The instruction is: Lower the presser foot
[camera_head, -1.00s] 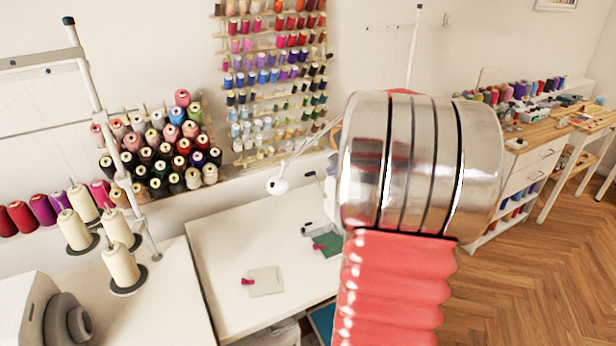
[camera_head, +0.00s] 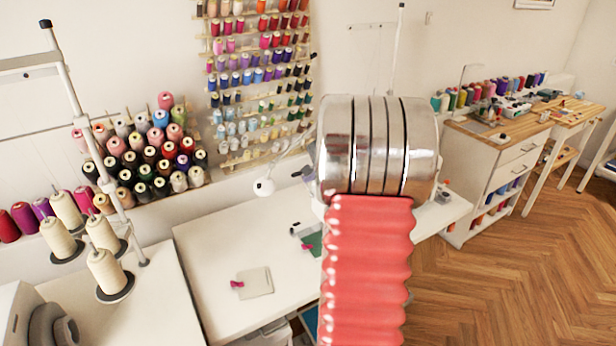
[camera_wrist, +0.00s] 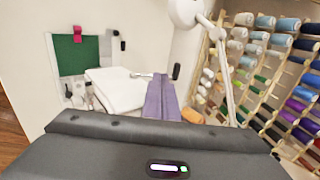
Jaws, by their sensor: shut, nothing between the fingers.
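I cannot make out the presser foot in either view. My arm, with its red ribbed sleeve and metal rings, covers the right part of the white sewing table (camera_head: 215,262) in the head view. Part of a grey and white machine (camera_head: 38,322) with dark grey knobs shows at the lower left edge of that view. In the wrist view my gripper (camera_wrist: 163,82) shows as narrow purple-grey fingers beyond a dark grey body. It is shut and empty, pointing toward a white surface (camera_wrist: 115,90). My gripper is hidden in the head view.
A white lamp (camera_head: 264,187) stands over the table; its head (camera_wrist: 188,10) is close above the fingers in the wrist view. A beige fabric piece (camera_head: 256,283) and a green mat (camera_head: 312,243) lie on the table. Thread cones (camera_head: 105,270) stand left. Wooden floor is clear at right.

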